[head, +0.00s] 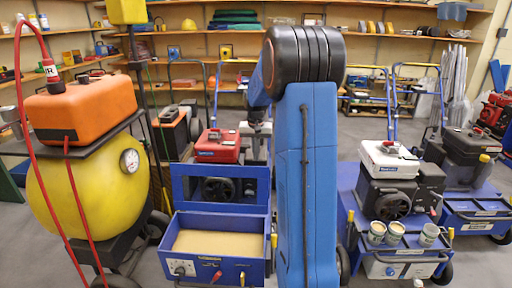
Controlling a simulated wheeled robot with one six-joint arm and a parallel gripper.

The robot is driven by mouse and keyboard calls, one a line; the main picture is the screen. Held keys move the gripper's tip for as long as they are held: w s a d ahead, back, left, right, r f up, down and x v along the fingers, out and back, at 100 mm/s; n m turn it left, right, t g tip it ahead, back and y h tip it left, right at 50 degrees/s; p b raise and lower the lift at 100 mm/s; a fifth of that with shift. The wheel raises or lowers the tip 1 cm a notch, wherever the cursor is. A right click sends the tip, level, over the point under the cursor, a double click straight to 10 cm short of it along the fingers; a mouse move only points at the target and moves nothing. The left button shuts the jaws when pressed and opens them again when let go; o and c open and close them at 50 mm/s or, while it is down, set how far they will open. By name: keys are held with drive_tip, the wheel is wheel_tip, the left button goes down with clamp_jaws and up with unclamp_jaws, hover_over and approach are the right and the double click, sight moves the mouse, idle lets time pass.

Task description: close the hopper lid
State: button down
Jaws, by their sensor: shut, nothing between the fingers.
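The blue hopper (180,252) stands left of my arm, its top open and tan granular material (220,243) inside. Its blue lid (245,172) stands upright along the back edge, with a rectangular opening in its face. My blue arm rises in front of the hopper's right end and hides part of that side. My gripper (257,118) is small and partly hidden beyond my arm's upper link, above and behind the lid, apart from it. It is shut and empty; its fingertips are hard to make out.
A yellow tank (85,205) with an orange box (80,108) and red hose stands close on the left. A red-topped engine (218,148) is behind the lid. Another blue machine (400,240) with several cans stands right. Shelves line the back wall.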

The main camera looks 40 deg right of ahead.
drive_tip(key=shift+s+a+f, duration=0.2)
drive_tip(key=shift+s+a, duration=0.45)
drive_tip(key=shift+s, duration=0.05)
drive_tip(key=shift+s+a+f, duration=0.2)
drive_tip(key=shift+s+a, duration=0.45)
drive_tip(key=shift+a, duration=0.1)
